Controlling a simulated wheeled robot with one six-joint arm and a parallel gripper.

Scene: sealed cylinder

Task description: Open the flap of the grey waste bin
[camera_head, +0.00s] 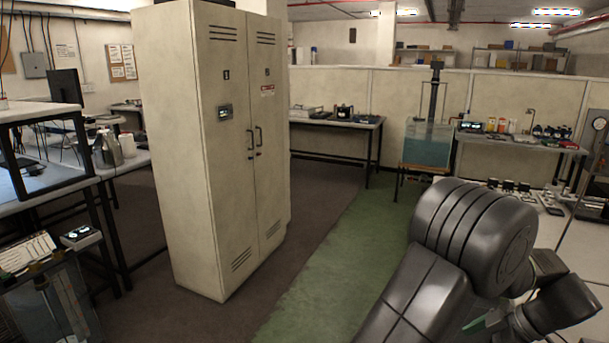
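I cannot make out a grey waste bin or its flap anywhere in the head camera view. My dark grey arm fills the lower right of the picture, with its large rounded joint in front and smaller links folded behind it. My gripper's fingers do not show. The arm hides part of the floor and the right-hand benches.
A tall beige two-door cabinet (196,150) stands left of centre, doors shut. Benches with equipment line the left side and back wall. A water tank (427,146) stands at back right. The green floor strip (335,255) between cabinet and arm is clear.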

